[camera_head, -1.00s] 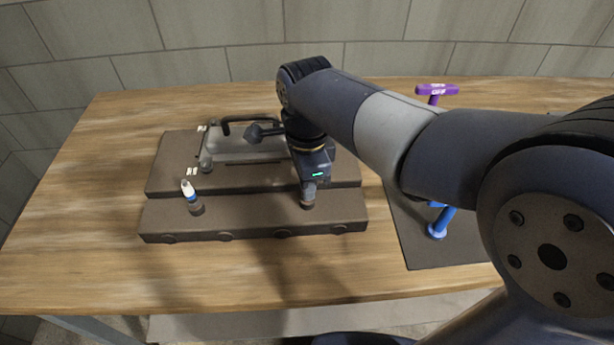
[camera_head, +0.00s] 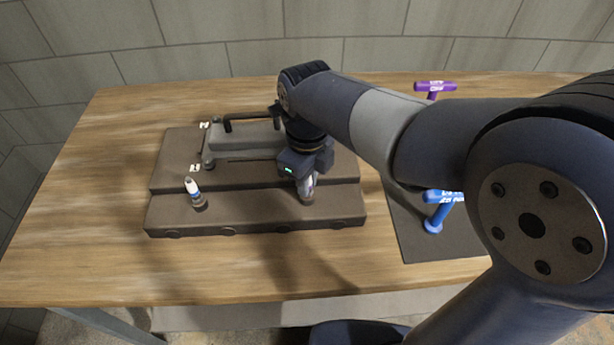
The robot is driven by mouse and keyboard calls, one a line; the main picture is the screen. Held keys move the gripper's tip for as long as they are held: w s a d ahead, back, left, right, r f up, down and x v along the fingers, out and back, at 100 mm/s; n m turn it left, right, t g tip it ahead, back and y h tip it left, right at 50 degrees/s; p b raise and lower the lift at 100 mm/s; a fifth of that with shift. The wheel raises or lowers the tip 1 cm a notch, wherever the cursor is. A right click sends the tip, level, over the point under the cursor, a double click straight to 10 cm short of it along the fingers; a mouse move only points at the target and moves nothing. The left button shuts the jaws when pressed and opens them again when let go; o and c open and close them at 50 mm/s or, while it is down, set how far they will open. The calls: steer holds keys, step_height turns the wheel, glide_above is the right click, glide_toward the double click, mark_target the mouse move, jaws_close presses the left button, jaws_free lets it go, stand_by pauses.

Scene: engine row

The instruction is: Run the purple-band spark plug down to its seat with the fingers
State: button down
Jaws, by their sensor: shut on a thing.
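My gripper (camera_head: 306,188) points down over the right part of the engine block's front step (camera_head: 255,213). It is shut on a spark plug (camera_head: 307,196), of which only a little shows between and below the fingers. The colour band on this plug is hidden. The lower end of the plug is at a round well in the step; how deep it sits cannot be told.
A grey cover with a black handle (camera_head: 248,138) lies on the block's upper step. The table's left side (camera_head: 90,200) is clear.

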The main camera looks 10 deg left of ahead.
steer(key=c, duration=1.3)
jaws_free()
